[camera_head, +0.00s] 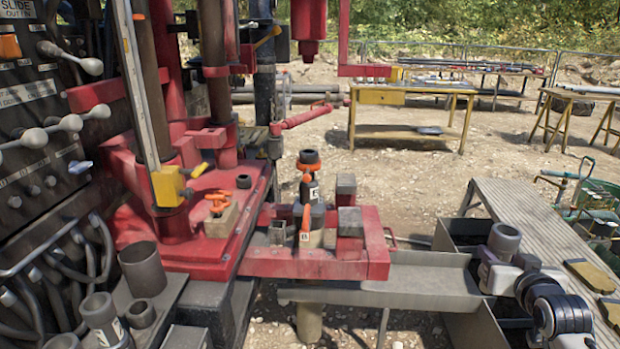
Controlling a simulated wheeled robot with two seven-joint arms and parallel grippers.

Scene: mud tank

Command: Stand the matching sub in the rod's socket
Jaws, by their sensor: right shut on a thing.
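My right gripper (493,267) is at the lower right, shut on a short grey cylindrical sub (505,238). The sub's open top faces up, and its lower part is hidden by the gripper. Any marking on it cannot be read. The rod (313,190) stands upright in the red clamp table near the middle, with an orange-rimmed top and a dark body with a white label. The held sub is well to the right of the rod and apart from it. Several other grey subs (102,318) stand at the lower left. My left gripper is not in view.
The red clamp table (330,262) has grey blocks (350,222) and orange handles (305,222) close around the rod. A grey trough (400,283) runs right from it. A ribbed walkway (520,215) is at right. A control panel (35,125) is at left.

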